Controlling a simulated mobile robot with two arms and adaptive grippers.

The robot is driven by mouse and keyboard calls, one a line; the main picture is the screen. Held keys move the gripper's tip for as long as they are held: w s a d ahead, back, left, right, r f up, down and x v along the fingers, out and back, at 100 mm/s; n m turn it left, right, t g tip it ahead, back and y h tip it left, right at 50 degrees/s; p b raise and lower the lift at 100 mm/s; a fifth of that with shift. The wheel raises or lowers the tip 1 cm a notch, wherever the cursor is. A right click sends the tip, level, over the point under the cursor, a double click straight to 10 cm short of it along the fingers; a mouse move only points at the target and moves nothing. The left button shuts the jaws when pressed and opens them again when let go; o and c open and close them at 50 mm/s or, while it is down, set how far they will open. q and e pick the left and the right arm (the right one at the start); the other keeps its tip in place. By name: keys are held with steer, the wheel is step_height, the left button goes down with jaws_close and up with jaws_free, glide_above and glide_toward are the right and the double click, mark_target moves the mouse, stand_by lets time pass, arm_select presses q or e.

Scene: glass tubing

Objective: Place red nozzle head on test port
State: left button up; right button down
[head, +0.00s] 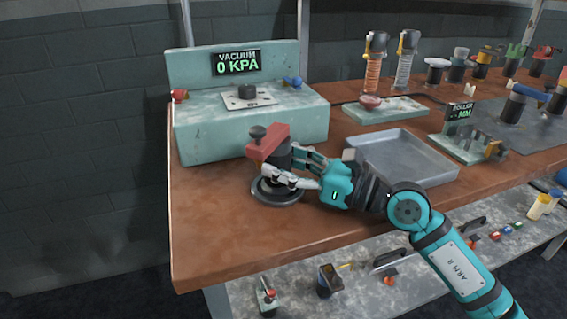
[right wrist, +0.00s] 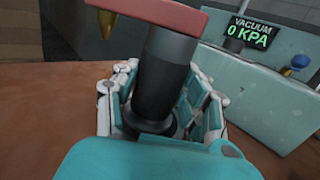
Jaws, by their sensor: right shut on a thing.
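The red nozzle head (head: 268,142) has a red block on top and a dark cylindrical body. In the right wrist view its dark body (right wrist: 165,70) stands between my right gripper's fingers, slightly tilted in the picture. My right gripper (head: 283,172) is shut on it. A round dark base (head: 277,197) lies below on the table; I cannot tell whether the nozzle touches it. The test port (head: 248,92) is a dark knob on a pale plate, on top of the teal vacuum unit (head: 250,133) behind the gripper. My left gripper is not in view.
The vacuum display (head: 236,62) reads 0 KPA. An empty grey tray (head: 425,175) lies to the right of the gripper. The table's front left is clear.

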steer(key=c, duration=0.7)
jaws_free()
steer(key=shift+r, duration=0.1)
steer(key=shift+s+d, duration=0.1)
steer(key=shift+d, duration=0.2)
steer(key=v, duration=0.5)
steer(key=shift+d+f+b, duration=0.1)
steer(key=shift+f+b, duration=0.1)
steer(key=shift+b, duration=0.2)
steer(key=b+v, duration=0.1)
steer(key=v, duration=0.4)
steer(key=shift+s+d, duration=0.15)
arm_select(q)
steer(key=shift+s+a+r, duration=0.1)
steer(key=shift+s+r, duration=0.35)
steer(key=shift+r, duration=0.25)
arm_select(e)
steer(key=shift+s+d+r, duration=0.2)
steer(key=shift+d, duration=0.15)
